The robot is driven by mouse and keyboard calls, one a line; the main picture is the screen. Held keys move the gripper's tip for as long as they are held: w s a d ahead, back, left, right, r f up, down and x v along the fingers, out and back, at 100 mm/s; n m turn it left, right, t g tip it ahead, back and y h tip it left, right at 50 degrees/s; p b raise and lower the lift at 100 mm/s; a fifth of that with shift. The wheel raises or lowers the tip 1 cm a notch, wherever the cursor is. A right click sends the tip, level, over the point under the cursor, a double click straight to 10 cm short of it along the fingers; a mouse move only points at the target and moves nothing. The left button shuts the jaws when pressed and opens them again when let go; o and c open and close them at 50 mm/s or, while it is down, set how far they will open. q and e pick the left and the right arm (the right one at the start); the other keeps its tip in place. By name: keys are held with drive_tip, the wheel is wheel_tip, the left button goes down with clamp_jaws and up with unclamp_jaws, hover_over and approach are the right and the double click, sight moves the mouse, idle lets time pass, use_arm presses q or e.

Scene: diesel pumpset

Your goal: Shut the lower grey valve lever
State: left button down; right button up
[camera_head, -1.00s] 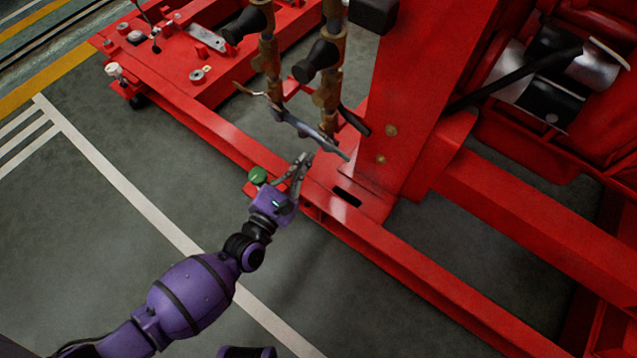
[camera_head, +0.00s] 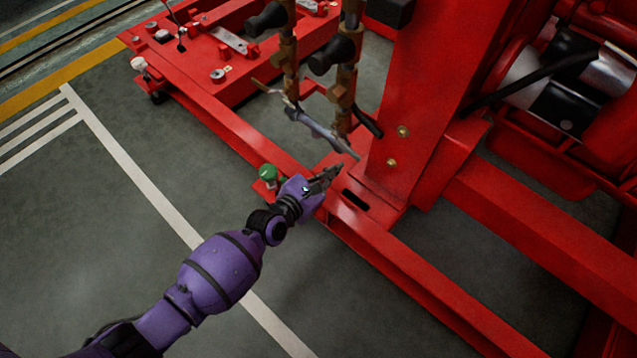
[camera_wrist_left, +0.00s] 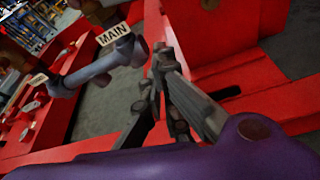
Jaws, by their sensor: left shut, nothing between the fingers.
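The grey valve lever (camera_head: 318,130) hangs low on the brass-coloured pipes in the head view, sloping down to the right. In the left wrist view the grey lever (camera_wrist_left: 92,70) is at the upper left, by a white "MAIN" tag (camera_wrist_left: 113,33). My left gripper (camera_head: 337,170) is shut and empty, just below the lever's lower right end in the head view. Its fingers (camera_wrist_left: 160,62) show in the left wrist view to the right of the lever. I cannot tell whether they touch it. My right gripper is not in view.
A red upright post (camera_head: 425,100) stands right of the pipes, and a red base rail (camera_head: 420,280) runs below my gripper. A green cap (camera_head: 267,172) is beside my left wrist. Black handles (camera_head: 332,56) project from the pipes. Grey floor is open at left.

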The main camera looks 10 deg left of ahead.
use_arm(q)
drive_tip(key=r, duration=0.1)
drive_tip(key=d+r, duration=0.1)
drive_tip(key=r+p, duration=0.1)
drive_tip(key=shift+w+d+r, duration=0.2)
drive_tip(key=shift+d+r, duration=0.05)
drive_tip(key=shift+r, duration=0.05)
drive_tip(key=shift+s+d+r+n+g+h+p, duration=0.15)
drive_tip(key=shift+d+r+n+h+p, duration=0.05)
drive_tip(key=shift+r+n+p, duration=0.2)
drive_tip(key=shift+s+d+r+n+g+h+p, duration=0.2)
drive_tip(key=shift+r+n, duration=0.1)
drive_tip(key=shift+n, duration=0.2)
drive_tip(key=shift+f, duration=0.1)
